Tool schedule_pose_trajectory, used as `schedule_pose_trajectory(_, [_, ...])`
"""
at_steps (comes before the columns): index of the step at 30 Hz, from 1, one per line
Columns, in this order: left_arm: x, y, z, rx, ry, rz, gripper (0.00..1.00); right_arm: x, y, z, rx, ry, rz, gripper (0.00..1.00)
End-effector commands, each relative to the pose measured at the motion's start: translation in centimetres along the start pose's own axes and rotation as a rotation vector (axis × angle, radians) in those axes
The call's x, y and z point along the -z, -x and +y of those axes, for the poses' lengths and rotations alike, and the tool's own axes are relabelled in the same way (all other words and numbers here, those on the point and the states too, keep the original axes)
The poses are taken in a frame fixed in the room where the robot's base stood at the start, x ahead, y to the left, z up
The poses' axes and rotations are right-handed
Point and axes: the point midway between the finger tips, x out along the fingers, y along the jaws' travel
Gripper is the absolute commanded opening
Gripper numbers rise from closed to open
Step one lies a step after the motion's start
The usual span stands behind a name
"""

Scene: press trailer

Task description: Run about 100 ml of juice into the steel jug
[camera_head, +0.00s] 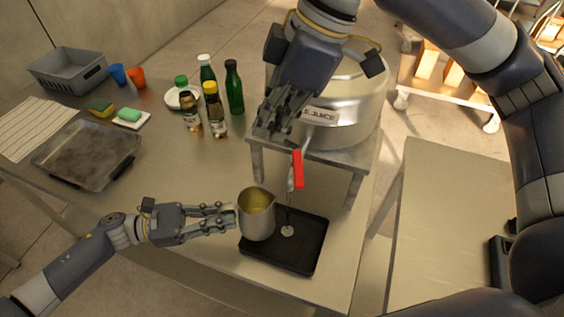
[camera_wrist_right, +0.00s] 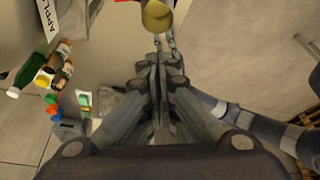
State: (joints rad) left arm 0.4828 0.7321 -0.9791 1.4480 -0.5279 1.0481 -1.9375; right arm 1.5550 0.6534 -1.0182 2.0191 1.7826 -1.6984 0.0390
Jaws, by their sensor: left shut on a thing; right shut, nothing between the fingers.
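The steel jug (camera_head: 256,216) is upright at the left part of the black drip tray (camera_head: 304,252); its inside looks yellowish and its level is unclear. My left gripper (camera_head: 232,217) is shut on its left side. The jug also shows in the right wrist view (camera_wrist_right: 157,16). The large steel juice vessel (camera_head: 352,112) has a tap with a red handle (camera_head: 298,169). A thin line runs from the tap to a pale patch (camera_head: 287,231) on the tray, right of the jug. My right gripper (camera_head: 274,126) is shut and empty, up and left of the handle.
The vessel stands on a metal stand (camera_head: 348,164). Bottles (camera_head: 234,88) and small jars stand left of it. A shallow metal pan (camera_head: 88,154), a sponge (camera_head: 130,115) and a grey basket (camera_head: 68,71) are farther left. The table between pan and jug is clear.

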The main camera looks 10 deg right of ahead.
Motion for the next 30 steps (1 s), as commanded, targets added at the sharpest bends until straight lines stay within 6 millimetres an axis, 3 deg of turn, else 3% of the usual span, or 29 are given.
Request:
schedule_pose_trajectory(8, [-0.1,0.0,0.0,0.0,-0.001,-0.002,0.0,-0.8,-2.5,-0.6,0.026,0.015,-0.031,0.0])
schedule_pose_trajectory(19, [-0.1,0.0,0.0,0.0,-0.001,-0.002,0.0,-1.0,-10.4,-0.8,0.024,0.014,-0.03,0.0])
schedule_pose_trajectory(24, [-0.1,0.0,0.0,0.0,-0.001,-0.002,0.0,-3.3,-9.1,-0.6,0.018,0.01,-0.027,0.0])
schedule_pose_trajectory(30, [-0.1,0.0,0.0,0.001,-0.001,-0.003,0.0,-4.5,-8.6,-0.6,0.019,0.011,-0.027,0.0])
